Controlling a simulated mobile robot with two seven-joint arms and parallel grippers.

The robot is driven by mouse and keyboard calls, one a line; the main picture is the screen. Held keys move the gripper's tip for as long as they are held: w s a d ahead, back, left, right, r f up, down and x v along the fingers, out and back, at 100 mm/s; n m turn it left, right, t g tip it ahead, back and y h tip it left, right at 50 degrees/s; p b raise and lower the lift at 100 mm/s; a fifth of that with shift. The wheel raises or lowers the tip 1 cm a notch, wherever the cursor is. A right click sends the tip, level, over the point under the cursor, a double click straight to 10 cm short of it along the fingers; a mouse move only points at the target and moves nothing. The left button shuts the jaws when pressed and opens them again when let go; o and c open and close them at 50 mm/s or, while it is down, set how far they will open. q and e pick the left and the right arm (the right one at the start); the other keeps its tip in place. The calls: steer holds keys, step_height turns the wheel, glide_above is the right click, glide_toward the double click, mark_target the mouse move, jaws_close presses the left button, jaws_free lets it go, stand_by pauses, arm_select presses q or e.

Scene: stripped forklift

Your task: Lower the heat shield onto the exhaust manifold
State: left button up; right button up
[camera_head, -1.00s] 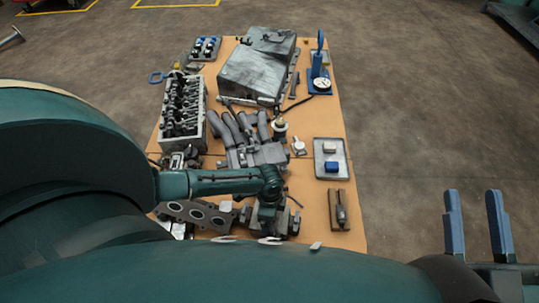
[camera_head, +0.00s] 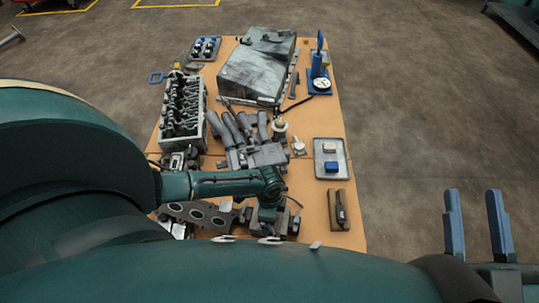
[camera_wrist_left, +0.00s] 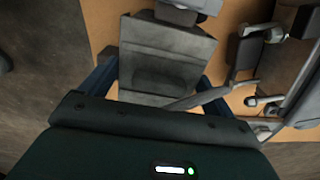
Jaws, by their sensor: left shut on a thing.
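The exhaust manifold (camera_head: 245,128), with several curved grey pipes, lies mid-table in the head view. My left arm reaches in from the left, its gripper pointing down near the table's front edge, nearer than the manifold. In the left wrist view my left gripper (camera_wrist_left: 157,88) has its blue fingers on either side of a grey metal part (camera_wrist_left: 165,55) with a dark recess, and is shut on it. I cannot tell if this part is the heat shield. My right gripper (camera_head: 475,225) is open and empty over the floor at the right, its two blue fingers well apart.
A large scuffed grey metal box (camera_head: 257,68) stands at the back. A cylinder head (camera_head: 182,108) is at the left. A tray (camera_head: 326,147) with small blocks, a wooden block with a tool (camera_head: 339,209) and a blue gauge stand (camera_head: 319,78) line the right side.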

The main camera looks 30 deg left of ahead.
arm_select(q)
steer(key=o, duration=0.9)
arm_select(e)
steer(key=shift+r, duration=0.1)
arm_select(q)
steer(key=shift+r, duration=0.1)
step_height(320, 180, up, 6)
steer(key=p, duration=0.4)
step_height(320, 180, up, 7)
steer(key=p, duration=0.3)
steer(key=shift+p, duration=0.3)
arm_select(e)
steer(key=shift+s+d+f+g+h, duration=0.15)
steer(key=shift+s+f+g+h, duration=0.15)
steer(key=shift+h, duration=0.3)
steer(key=shift+s+d+f+g+h, duration=0.2)
steer(key=shift+f+g+h, duration=0.2)
steer(key=shift+h, duration=0.2)
